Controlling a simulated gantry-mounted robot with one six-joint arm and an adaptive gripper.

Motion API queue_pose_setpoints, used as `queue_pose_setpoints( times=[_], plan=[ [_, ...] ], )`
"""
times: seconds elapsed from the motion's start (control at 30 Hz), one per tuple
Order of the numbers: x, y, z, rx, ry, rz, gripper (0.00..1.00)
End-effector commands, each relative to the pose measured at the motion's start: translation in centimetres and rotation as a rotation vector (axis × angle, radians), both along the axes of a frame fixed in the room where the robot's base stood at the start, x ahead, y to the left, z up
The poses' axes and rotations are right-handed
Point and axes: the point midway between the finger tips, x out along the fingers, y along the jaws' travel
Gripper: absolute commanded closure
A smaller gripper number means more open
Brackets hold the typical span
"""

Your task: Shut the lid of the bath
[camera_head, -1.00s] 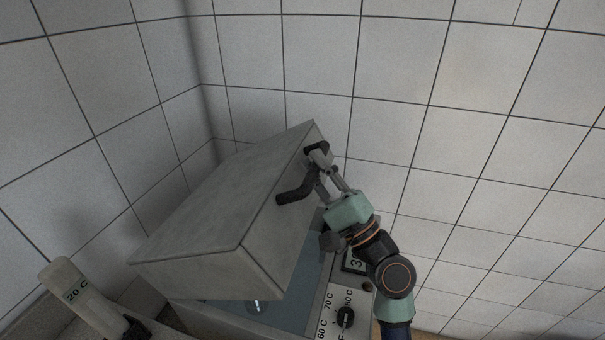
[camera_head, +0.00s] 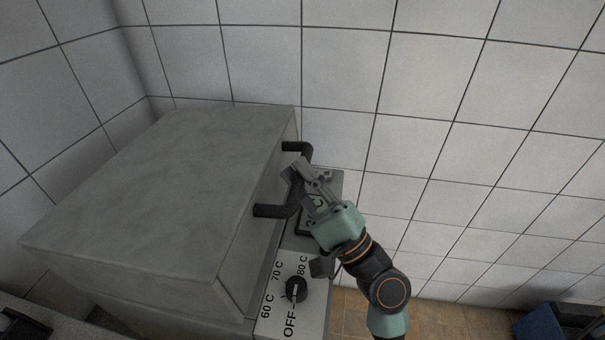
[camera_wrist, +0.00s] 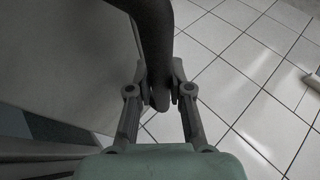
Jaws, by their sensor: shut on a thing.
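The grey box-shaped lid (camera_head: 160,180) of the bath lies low over the bath body (camera_head: 225,323) in the head view, its top close to level. Its black bar handle (camera_head: 270,211) sticks out from the lid's front face. My gripper (camera_head: 297,172) is shut on the handle. In the wrist view the handle (camera_wrist: 155,45) runs down between both fingers of my gripper (camera_wrist: 160,88). The lid (camera_wrist: 70,60) fills the left there, with a dark bluish strip (camera_wrist: 55,130) below it. The lid hides the bath's inside in the head view.
The bath's control panel (camera_head: 275,318) has a black knob (camera_head: 296,289) and temperature marks, just below my gripper. Tiled walls (camera_head: 450,100) stand behind and at the left. A dark blue object (camera_head: 560,322) is at the lower right. Brown floor (camera_head: 440,318) shows between.

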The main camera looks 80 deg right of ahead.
Motion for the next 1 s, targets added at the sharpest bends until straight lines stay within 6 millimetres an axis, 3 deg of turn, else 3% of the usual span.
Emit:
queue_pose_setpoints(
  times=[0.23,0.27,0.4,0.77,1.0],
  plan=[
    [0.1,0.0,-0.1,0.000,0.003,0.002,1.00],
    [0.1,0.0,-0.1,0.000,0.003,0.002,0.78],
    [0.1,0.0,0.0,0.000,0.002,0.001,0.55],
    [-0.4,0.1,-0.4,0.001,0.002,-0.002,0.55],
    [-4.0,1.9,-3.6,0.006,0.003,-0.004,0.55]
  ],
)
